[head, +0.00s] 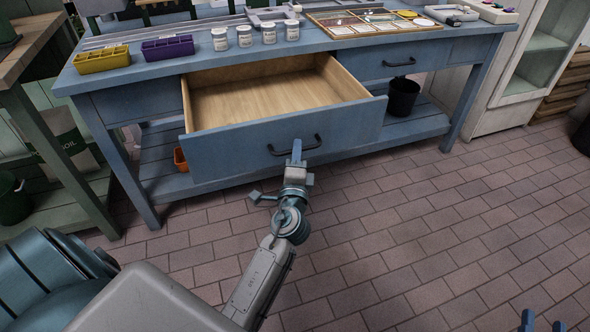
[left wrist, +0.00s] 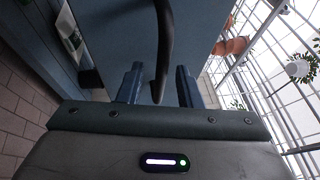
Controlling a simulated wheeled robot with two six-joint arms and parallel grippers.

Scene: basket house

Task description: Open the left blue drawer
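The left blue drawer (head: 285,139) of the blue workbench is pulled well out in the head view, its bare wooden inside showing. Its dark bar handle (head: 279,151) is on the front face.
The workbench top (head: 325,40) carries a yellow bin (head: 101,60), a purple bin (head: 168,48), white jars and a divided tray (head: 372,22). A second drawer (head: 405,60) is shut at the right. A black bucket (head: 403,97) stands on the lower shelf. The brick floor (head: 430,220) is clear.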

